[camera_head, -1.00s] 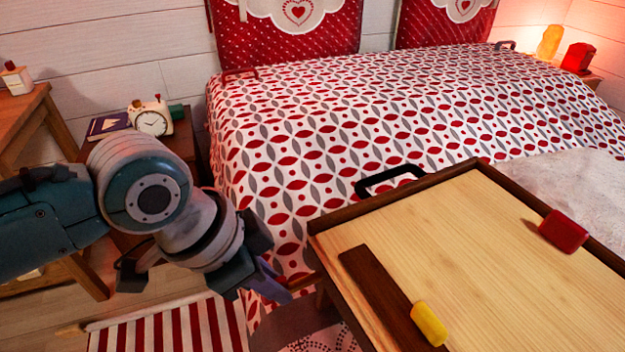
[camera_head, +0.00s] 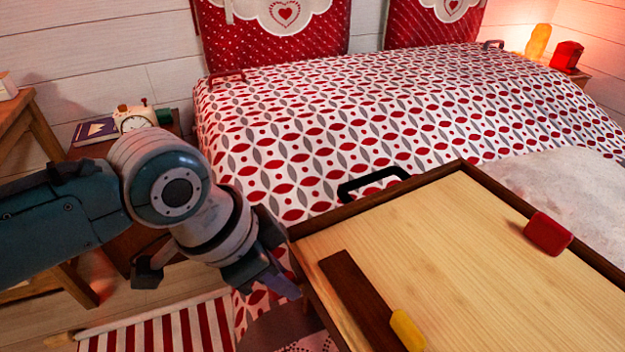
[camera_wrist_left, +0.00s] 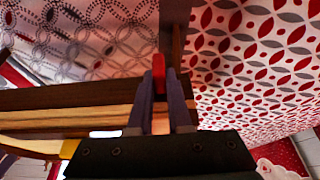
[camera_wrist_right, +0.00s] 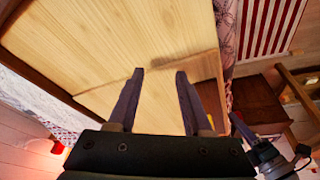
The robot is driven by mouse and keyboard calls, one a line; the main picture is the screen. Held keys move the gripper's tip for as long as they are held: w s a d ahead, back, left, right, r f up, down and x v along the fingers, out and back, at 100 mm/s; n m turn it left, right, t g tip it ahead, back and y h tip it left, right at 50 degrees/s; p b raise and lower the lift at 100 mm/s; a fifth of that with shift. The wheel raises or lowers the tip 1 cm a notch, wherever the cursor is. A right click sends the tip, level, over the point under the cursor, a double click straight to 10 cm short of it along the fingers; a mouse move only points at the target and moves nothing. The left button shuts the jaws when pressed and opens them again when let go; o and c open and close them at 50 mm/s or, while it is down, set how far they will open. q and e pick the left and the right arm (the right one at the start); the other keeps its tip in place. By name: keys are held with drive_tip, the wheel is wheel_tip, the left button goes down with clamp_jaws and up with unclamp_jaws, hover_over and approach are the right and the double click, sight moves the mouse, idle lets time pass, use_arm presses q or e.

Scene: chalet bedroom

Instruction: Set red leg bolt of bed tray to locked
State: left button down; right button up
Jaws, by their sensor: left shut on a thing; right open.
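The bed tray (camera_head: 462,180), light wood with a dark rim, fills the lower right of the head view. My left gripper (camera_head: 288,283) is low beside the tray's left corner. In the left wrist view my left gripper (camera_wrist_left: 160,95) is shut on a small red piece (camera_wrist_left: 158,66), seemingly the red leg bolt, beside a dark wooden leg (camera_wrist_left: 173,40). The fingers hide much of the bolt, so its setting cannot be told. My right gripper (camera_wrist_right: 158,80) is open and empty in the right wrist view, in front of the tray's light wood panel (camera_wrist_right: 110,40).
A red block (camera_head: 547,234) and a yellow block (camera_head: 407,330) are on the tray. A black handle (camera_head: 372,182) stands at its far left edge. The patterned bed (camera_head: 330,110) lies behind. A nightstand with a clock (camera_head: 134,119) is at the left.

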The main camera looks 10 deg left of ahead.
use_arm(q)
drive_tip(key=c, duration=0.8)
unclamp_jaws()
drive_tip(key=shift+d, duration=0.1)
drive_tip(key=shift+c, duration=0.2)
use_arm(e)
wheel_tip(320, 180, up, 3)
drive_tip(key=p, duration=0.3)
drive_tip(key=shift+r, duration=0.3)
use_arm(q)
drive_tip(key=v, duration=1)
